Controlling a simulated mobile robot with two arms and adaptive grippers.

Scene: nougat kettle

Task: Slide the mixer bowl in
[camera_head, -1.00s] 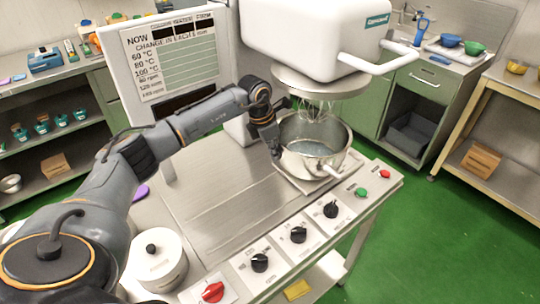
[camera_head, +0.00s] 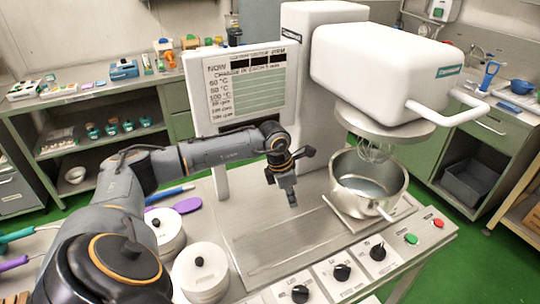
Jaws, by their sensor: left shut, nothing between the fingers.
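The steel mixer bowl (camera_head: 366,188) stands on a square plate (camera_head: 346,214) at the right of the steel worktop. Its handle points toward the front right. The white mixer head (camera_head: 380,62) is above it, and the wire whisk (camera_head: 374,150) hangs at the bowl's rear rim, its lower end hidden or inside the bowl. My left gripper (camera_head: 291,198) is shut and empty, pointing down over the worktop to the left of the bowl, clear of it. My right gripper is out of view.
Two white lidded pots (camera_head: 201,270) stand at the front left of the worktop. Knobs and a green button (camera_head: 411,239) line the front edge. A sign panel (camera_head: 243,85) stands behind my arm. The worktop (camera_head: 262,240) between pots and bowl is bare.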

